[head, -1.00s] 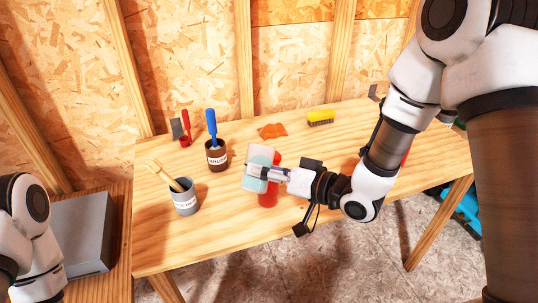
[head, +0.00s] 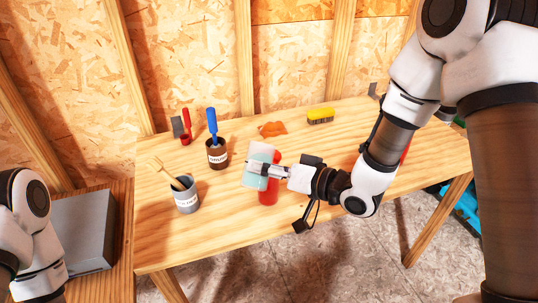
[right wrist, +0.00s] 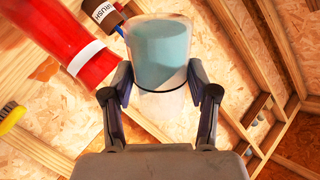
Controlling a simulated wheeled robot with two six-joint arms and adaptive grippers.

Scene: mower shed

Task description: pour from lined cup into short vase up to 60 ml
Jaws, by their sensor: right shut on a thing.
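A clear cup with teal content (head: 259,160), likely the lined cup, is held above the table by my right gripper (head: 268,171). It also shows in the right wrist view (right wrist: 160,50), between the two fingers of that gripper (right wrist: 160,92). My left gripper is out of view.
On the wooden table (head: 235,225) are a brown labelled pot (head: 217,159) with a blue-handled tool, a grey labelled pot (head: 187,203) with a wooden brush, an orange cloth (head: 272,129) and a yellow brush (head: 320,116). The front table area is clear. A grey box (head: 85,230) is at left.

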